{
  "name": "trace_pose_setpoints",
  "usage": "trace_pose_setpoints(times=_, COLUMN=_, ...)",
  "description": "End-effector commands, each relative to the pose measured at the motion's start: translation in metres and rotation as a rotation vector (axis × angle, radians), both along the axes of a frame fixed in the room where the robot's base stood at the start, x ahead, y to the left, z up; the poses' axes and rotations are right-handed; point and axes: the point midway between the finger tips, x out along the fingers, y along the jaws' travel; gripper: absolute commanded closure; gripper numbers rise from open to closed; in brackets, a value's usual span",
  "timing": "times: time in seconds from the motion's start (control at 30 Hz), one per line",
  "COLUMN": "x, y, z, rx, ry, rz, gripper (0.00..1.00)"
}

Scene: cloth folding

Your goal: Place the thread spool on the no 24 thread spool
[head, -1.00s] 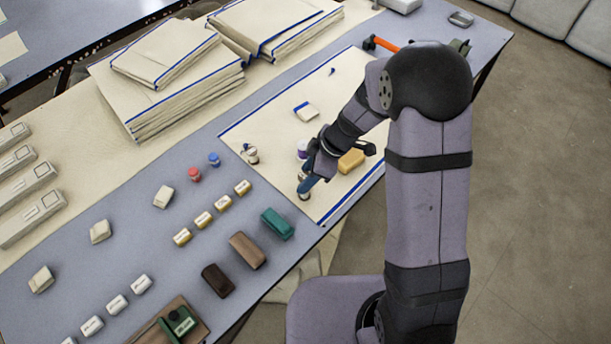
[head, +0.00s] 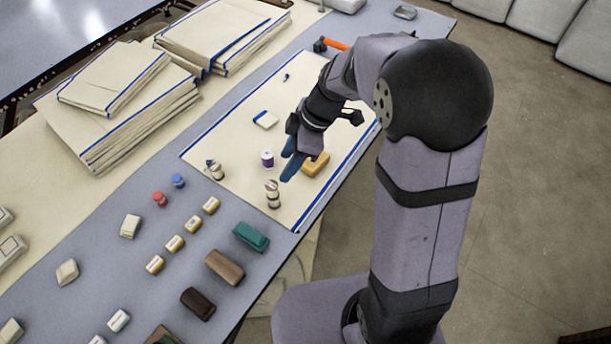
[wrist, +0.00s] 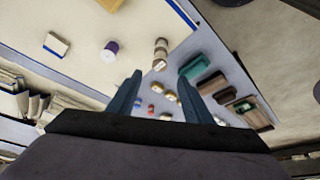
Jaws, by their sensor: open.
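A tall brown-and-cream stack (head: 273,194), which looks like one thread spool standing on another, is near the front edge of the cream mat (head: 232,126). It also shows in the wrist view (wrist: 160,54), just beyond the fingertips. The number on it is too small to read. A purple thread spool (head: 267,158) with a white top stands apart on the mat, and it shows in the wrist view too (wrist: 111,48). My gripper (head: 290,170) is open and empty above the mat, apart from the stack. Its two blue fingers (wrist: 160,77) are spread wide.
A small dark-and-white item (head: 214,170) stands at the mat's left. A yellow block (head: 315,164) lies beside my gripper. A white block with a blue edge (head: 265,119) lies farther back. Small labelled blocks, a green block (head: 251,237) and brown blocks occupy the grey table in front.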

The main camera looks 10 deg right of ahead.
Motion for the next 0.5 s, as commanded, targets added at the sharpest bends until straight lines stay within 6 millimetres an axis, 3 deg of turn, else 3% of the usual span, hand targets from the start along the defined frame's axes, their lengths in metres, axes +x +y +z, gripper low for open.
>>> trace_pose_setpoints(times=0.27, x=-0.017, y=-0.009, z=-0.001, rx=-0.031, ry=0.061, rz=-0.127, gripper=0.54)
trace_pose_setpoints(times=0.5, x=-0.067, y=-0.036, z=-0.006, rx=-0.123, ry=0.203, rz=-0.499, gripper=0.54)
